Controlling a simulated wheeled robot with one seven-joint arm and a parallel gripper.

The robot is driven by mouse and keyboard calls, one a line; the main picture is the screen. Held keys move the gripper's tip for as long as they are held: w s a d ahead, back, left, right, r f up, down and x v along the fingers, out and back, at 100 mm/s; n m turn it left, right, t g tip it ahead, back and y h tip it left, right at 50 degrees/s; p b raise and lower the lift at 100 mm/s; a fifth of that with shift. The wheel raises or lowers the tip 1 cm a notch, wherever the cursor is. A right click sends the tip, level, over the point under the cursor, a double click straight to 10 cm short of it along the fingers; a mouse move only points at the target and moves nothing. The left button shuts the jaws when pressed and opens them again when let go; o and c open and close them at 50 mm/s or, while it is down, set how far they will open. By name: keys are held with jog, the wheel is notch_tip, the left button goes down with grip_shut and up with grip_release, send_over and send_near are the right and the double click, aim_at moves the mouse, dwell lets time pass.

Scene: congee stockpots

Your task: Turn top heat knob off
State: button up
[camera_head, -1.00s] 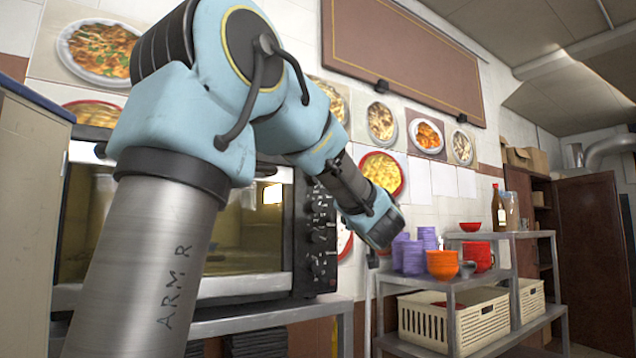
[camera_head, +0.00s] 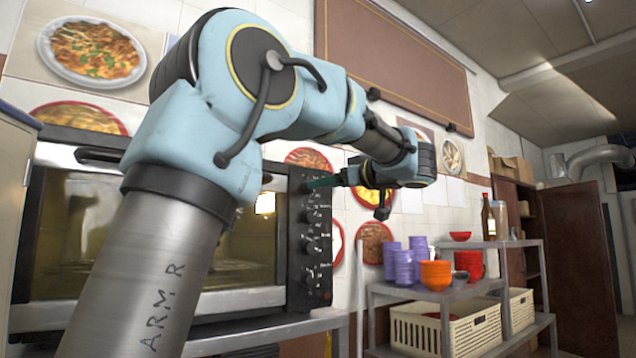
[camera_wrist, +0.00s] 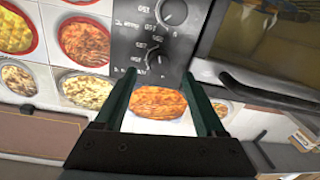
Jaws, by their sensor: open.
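The oven's black control panel (camera_head: 310,245) carries a column of dark knobs on its right side. The top heat knob (camera_head: 308,187) is near the panel's upper end, partly obscured by my gripper (camera_head: 325,183). My gripper reaches in from the right, its teal fingers close to the panel. In the wrist view, which is turned about upside down, the top knob (camera_wrist: 153,57) shows just past the gap between my open fingertips (camera_wrist: 159,75). I cannot tell whether they touch it. Another knob (camera_wrist: 172,11) lies beyond it.
The oven (camera_head: 85,225) stands on a metal table against the tiled wall. A shelf (camera_head: 460,298) with purple cups (camera_head: 403,266), orange bowls (camera_head: 435,275) and cream baskets (camera_head: 425,328) is to the right. Food pictures (camera_head: 372,243) hang on the wall.

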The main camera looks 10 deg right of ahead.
jog(key=shift+x, duration=1.8)
grip_shut()
